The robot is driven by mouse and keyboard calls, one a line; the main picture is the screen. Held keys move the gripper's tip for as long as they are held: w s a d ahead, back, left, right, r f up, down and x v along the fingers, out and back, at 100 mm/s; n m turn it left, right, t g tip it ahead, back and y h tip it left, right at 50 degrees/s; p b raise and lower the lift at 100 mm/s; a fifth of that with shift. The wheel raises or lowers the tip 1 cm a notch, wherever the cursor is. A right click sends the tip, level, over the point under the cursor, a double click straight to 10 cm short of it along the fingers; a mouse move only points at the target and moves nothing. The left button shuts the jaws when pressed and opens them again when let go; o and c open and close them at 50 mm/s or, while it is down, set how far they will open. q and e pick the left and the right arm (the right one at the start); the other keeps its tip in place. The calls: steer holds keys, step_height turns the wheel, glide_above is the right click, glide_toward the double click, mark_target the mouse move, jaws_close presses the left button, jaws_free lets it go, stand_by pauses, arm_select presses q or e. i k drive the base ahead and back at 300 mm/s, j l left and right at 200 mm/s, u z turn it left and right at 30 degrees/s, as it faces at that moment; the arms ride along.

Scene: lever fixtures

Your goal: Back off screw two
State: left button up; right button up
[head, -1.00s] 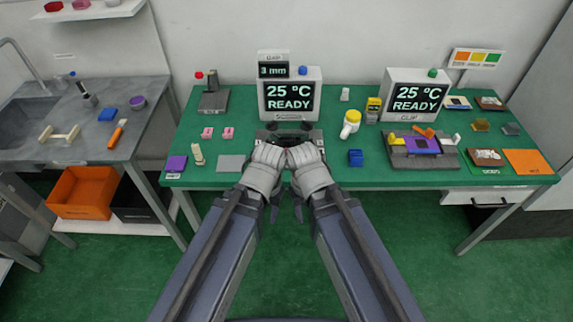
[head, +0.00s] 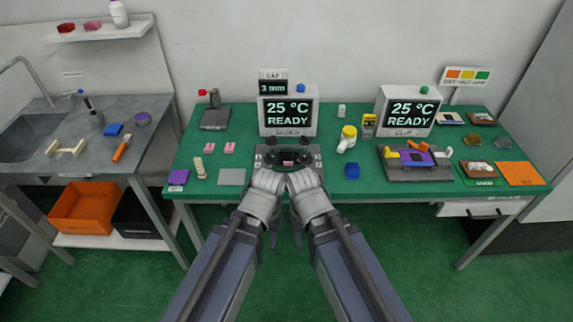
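The screw fixture (head: 315,152) is a grey base on the green table in front of the left display. Two black round knobs, a left one (head: 272,156) and a right one (head: 304,157), stand on it with a dark part between them. Small marks on it are too small to read. My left gripper (head: 273,238) and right gripper (head: 297,238) are side by side in front of the fixture, apart from the knobs. My wrists hide its near edge. The opening of their fingers cannot be made out.
The screw display (head: 288,113) reads 25 °C READY, with a 3 mm gap sign (head: 273,87) above. A grey clip fixture (head: 415,172), yellow-topped bottle (head: 347,138) and blue block (head: 352,171) stand to the right. A grey plate (head: 231,177) lies left of the fixture.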

mark_target(306, 159)
steer(key=i+l, duration=0.15)
steer(key=l, duration=0.15)
steer(key=i+l, duration=0.2)
steer(key=l, duration=0.15)
steer(key=i+l, duration=0.15)
steer(key=l, duration=0.15)
steer(key=i+l, duration=0.15)
steer(key=l, duration=0.2)
steer(key=u, duration=0.05)
